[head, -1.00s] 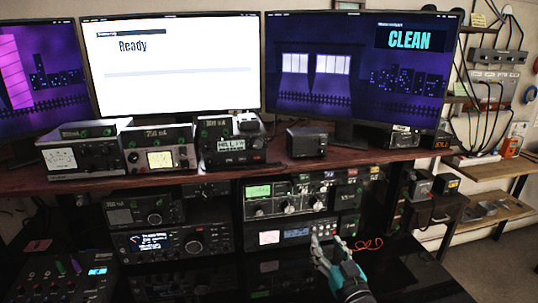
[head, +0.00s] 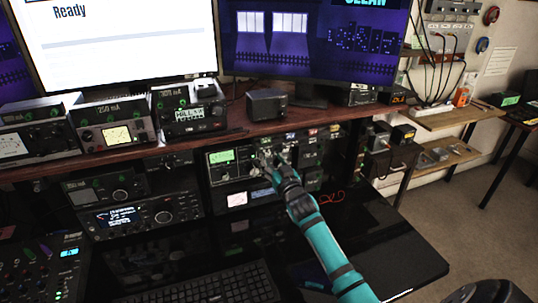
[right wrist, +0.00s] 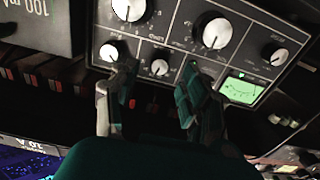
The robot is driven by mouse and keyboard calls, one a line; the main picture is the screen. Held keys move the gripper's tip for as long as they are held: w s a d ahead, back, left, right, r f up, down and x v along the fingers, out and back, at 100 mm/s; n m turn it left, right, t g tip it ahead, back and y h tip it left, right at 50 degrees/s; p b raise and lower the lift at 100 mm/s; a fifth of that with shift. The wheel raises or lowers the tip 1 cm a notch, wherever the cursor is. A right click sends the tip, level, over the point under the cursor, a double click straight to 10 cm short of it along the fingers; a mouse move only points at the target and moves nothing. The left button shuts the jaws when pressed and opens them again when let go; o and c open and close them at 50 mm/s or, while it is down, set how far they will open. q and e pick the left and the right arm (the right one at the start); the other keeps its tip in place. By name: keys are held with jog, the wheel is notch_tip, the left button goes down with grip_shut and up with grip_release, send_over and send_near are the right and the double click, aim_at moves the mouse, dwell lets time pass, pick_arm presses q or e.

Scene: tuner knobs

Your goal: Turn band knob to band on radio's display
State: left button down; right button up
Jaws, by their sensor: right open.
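The radio (head: 230,170) with a lit green display (head: 222,156) sits under the wooden shelf. In the right wrist view the radio's dark panel (right wrist: 178,22) appears turned over, with its green display (right wrist: 243,88), a large white knob (right wrist: 213,33), another large knob (right wrist: 129,8) and smaller knobs (right wrist: 160,67). I cannot tell which one is the band knob, and the display's text is too small to read. My right gripper (head: 274,163) is open in front of the panel. Its fingers (right wrist: 156,76) stand apart on either side of a small knob, with no clear contact. My left gripper is not in view.
Another radio (head: 140,217) stands left. The wooden shelf (head: 210,143) overhangs the panel and carries several instruments. Below are a keyboard (head: 210,288) and a glossy black desk (head: 375,245) with bare room at the right. A red cable (head: 333,197) lies right of the gripper.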

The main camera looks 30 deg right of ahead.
aim_at(268, 154)
jog(key=shift+x, duration=1.65)
grip_shut()
